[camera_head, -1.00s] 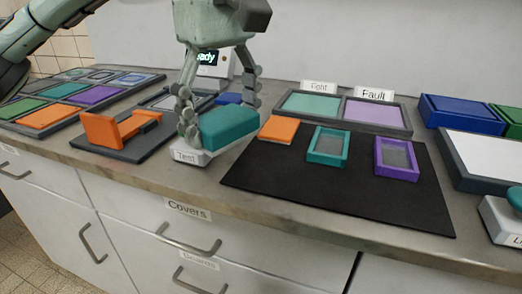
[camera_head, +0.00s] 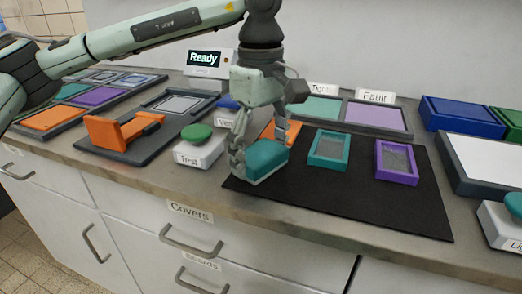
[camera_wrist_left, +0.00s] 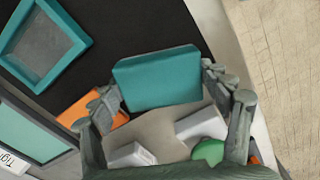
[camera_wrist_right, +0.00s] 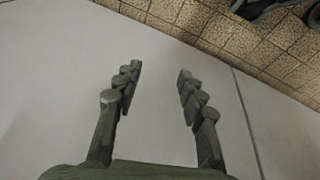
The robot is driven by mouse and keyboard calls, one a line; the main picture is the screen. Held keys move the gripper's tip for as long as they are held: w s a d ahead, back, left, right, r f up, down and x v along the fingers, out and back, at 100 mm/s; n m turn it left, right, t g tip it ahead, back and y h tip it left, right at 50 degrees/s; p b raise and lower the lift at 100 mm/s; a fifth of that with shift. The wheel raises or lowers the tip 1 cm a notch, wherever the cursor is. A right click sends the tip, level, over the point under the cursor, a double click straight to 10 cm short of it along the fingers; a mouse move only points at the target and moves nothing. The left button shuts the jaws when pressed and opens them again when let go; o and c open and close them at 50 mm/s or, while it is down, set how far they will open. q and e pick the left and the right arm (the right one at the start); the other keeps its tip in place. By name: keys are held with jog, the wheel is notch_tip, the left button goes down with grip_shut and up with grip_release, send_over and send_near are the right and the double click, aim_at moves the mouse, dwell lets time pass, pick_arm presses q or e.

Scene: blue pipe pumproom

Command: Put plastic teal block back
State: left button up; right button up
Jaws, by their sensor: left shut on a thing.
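The teal block (camera_head: 266,163) is between the fingers of my left gripper (camera_head: 260,154), which is shut on it. It hangs at the left end of the black mat (camera_head: 345,205); I cannot tell whether it touches the mat. The left wrist view also shows the block (camera_wrist_left: 158,78) between the fingertips. A hollow teal frame (camera_head: 327,162) lies on the mat to the right of the block. My right gripper (camera_wrist_right: 158,85) is open and empty, above a pale surface in the right wrist view.
An orange piece (camera_head: 288,131) lies on the mat, partly hidden by my left gripper. A purple frame (camera_head: 397,175) lies farther right. The Test box (camera_head: 200,151) with its green button stands left of the mat. A tray labelled Tight and Fault (camera_head: 346,128) is behind.

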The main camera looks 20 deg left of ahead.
pick_arm(q)
jog(key=shift+f, duration=0.1)
pick_arm(e)
jog(key=shift+r, duration=0.1)
pick_arm(q)
jog(key=o, duration=1.1)
pick_arm(e)
jog(key=shift+w+d+r, duration=0.1)
jog(key=shift+w+r, duration=0.05)
jog(key=shift+r, duration=0.25)
